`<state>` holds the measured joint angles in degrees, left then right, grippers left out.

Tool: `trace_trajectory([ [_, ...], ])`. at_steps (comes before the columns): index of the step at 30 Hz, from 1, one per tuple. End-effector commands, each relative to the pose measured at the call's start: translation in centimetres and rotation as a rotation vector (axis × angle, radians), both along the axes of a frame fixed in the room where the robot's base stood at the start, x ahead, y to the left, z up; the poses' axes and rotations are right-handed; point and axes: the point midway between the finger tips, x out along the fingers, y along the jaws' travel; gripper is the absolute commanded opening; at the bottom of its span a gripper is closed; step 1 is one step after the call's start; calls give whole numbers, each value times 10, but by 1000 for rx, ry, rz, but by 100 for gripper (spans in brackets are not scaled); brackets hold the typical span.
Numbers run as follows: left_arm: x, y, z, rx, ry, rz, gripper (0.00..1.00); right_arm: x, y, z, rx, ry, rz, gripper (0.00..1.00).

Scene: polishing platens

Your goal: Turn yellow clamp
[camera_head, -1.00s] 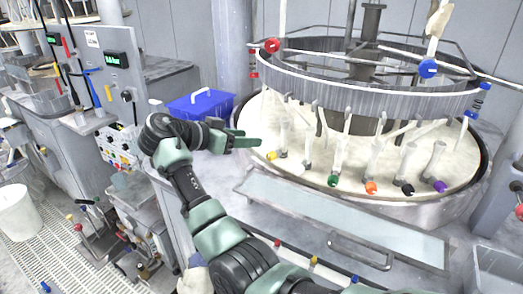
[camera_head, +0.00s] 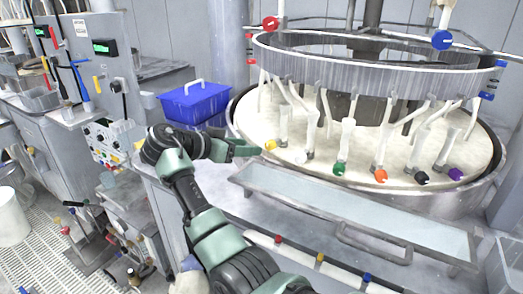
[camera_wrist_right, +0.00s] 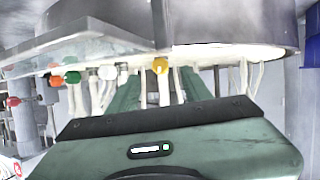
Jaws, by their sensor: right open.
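The yellow clamp (camera_head: 271,145) is a small yellow knob at the lower end of a pale tube, at the left front of the round platen (camera_head: 252,117). It also shows in the right wrist view (camera_wrist_right: 160,65), close to the picture's middle and beyond the gripper's body. My right gripper (camera_head: 256,146) points right in the head view, its fingertips just left of the yellow clamp; contact cannot be told. My left gripper is not in view.
White, green (camera_head: 340,168), orange (camera_head: 381,175), black (camera_head: 422,177) and purple (camera_head: 456,174) clamps line the platen's front edge. A blue bin (camera_head: 194,105) stands behind my right wrist. A long flat shelf (camera_head: 330,205) runs below the platen. A metal ring (camera_head: 360,72) hangs above.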

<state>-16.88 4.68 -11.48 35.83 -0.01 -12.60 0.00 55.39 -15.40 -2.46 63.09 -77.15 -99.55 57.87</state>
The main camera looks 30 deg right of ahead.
Motion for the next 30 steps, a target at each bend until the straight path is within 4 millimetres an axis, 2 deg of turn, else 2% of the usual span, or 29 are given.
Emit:
trace_trajectory([
  [6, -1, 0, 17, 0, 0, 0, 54, 6, -35, -11, -2, 3, -4, 49],
  [10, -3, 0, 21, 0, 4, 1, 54, 9, -49, -18, -1, 4, -2, 49],
  [15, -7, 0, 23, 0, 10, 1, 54, 12, -58, -23, -1, 2, 0, 49],
  [22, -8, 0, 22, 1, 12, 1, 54, 12, -59, -24, 0, 1, -1, 49],
  [23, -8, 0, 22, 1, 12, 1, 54, 12, -59, -24, 0, 1, -1, 46],
  [28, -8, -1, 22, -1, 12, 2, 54, 12, -59, -24, -1, 2, 0, 0],
  [30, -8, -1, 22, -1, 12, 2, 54, 12, -59, -24, 0, 1, 0, 0],
])
